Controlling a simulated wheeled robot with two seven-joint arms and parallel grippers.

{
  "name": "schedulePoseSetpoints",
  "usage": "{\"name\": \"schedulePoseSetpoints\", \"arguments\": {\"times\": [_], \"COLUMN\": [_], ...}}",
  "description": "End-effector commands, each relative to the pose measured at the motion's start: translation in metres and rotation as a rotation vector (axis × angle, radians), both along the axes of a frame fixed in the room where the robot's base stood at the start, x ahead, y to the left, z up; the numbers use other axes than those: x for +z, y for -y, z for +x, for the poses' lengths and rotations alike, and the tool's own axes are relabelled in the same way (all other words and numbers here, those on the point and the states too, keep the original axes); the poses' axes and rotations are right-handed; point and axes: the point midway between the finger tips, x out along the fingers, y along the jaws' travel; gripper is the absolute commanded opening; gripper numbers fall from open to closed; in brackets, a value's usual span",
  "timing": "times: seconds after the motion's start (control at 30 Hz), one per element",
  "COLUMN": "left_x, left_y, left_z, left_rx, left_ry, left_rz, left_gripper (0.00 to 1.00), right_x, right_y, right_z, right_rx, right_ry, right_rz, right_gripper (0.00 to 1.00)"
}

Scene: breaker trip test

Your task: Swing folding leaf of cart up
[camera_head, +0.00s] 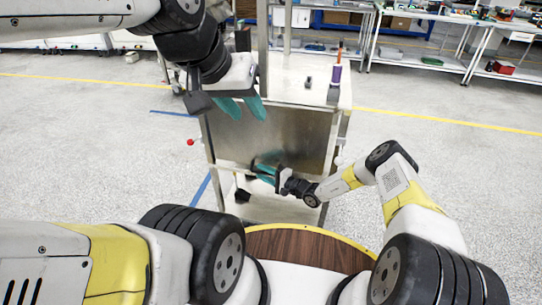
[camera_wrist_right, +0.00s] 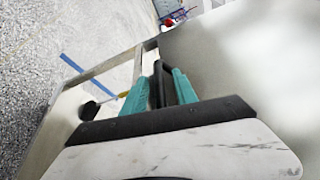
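The cart (camera_head: 300,90) stands in front of me, with its folding leaf (camera_head: 295,140), a plain metal panel, hanging down on my side. My right gripper (camera_head: 262,173) is at the lower left part of the leaf. In the right wrist view, a black handle-like piece (camera_wrist_right: 161,85) lies between the teal fingers of this gripper (camera_wrist_right: 160,90); whether they press on it cannot be told. My left gripper (camera_head: 242,108) is open and empty, above and in front of the leaf's upper left corner. The leaf's pale surface fills the right of the wrist view (camera_wrist_right: 250,60).
A purple bottle (camera_head: 335,77) and a small dark object (camera_head: 308,82) stand on the cart top. A small red ball-shaped thing (camera_head: 190,142) is left of the cart. Shelves (camera_head: 420,25) stand behind. Open floor lies on both sides. A round wooden surface (camera_head: 310,247) is close below.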

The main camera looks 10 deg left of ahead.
Motion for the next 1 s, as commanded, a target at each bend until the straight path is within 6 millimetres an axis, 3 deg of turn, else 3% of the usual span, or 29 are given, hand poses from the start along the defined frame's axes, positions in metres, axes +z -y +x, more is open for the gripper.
{"name": "schedulePoseSetpoints", "arguments": {"times": [0.07,0.27,1.0], "left_x": [0.0,0.0,0.0], "left_y": [0.0,0.0,0.0], "left_z": [0.0,0.0,0.0], "left_rx": [0.0,0.0,0.0], "left_ry": [0.0,0.0,0.0], "left_rz": [0.0,0.0,0.0], "left_gripper": [0.36,0.36,0.36], "right_x": [0.0,0.0,-0.0004], "right_y": [0.0002,0.0004,0.0008], "right_z": [-0.0001,-0.0001,-0.0003], "right_rx": [0.0,0.0,0.0], "right_ry": [0.0,0.0,0.0], "right_rz": [0.0,0.0,-0.001], "right_gripper": [0.34,0.0,0.0]}}
